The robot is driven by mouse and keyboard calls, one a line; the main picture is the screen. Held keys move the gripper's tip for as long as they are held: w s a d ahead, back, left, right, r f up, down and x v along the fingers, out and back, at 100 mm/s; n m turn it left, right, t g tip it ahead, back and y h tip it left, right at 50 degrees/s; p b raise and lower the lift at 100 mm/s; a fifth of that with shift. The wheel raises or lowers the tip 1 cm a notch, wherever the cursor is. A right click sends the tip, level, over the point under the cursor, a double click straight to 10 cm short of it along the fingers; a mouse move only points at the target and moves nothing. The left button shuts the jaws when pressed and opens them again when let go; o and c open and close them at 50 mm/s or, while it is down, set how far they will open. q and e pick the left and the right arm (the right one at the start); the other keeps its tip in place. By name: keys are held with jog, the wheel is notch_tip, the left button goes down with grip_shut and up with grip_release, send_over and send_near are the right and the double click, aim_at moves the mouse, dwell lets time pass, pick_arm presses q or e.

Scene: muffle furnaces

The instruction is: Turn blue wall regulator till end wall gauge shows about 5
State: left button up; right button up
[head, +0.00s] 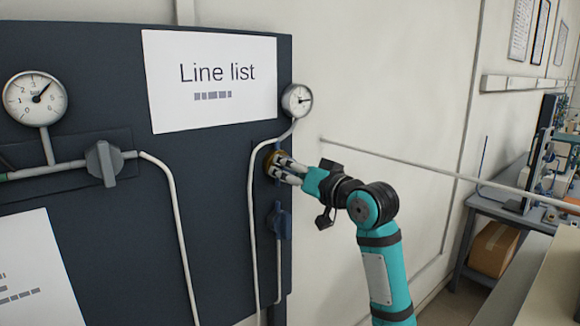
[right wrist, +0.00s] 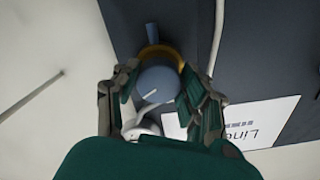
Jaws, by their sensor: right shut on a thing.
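The blue wall regulator (right wrist: 158,82) shows in the right wrist view as a round blue knob with a white mark and a yellow ring behind it. In the head view my right gripper (head: 285,169) covers most of it, and part of the yellow ring shows. My right gripper, also in the right wrist view (right wrist: 157,92), is shut on the knob with a finger on each side. The end wall gauge (head: 297,100) is above the regulator at the panel's right edge. Its needle points to the right; its numbers are too small to read. My left gripper is not in view.
A larger gauge (head: 35,98) and a grey valve handle (head: 104,163) are on the panel's left. A dark blue handle (head: 279,222) sits just below the regulator, near white pipes. A bench (head: 497,207) stands at the right. The space before the wall beside my arm looks clear.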

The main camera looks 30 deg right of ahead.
jog(key=o, duration=1.2)
jog(key=s, duration=0.8)
jog(key=s+d, duration=0.1)
jog(key=s, duration=0.3)
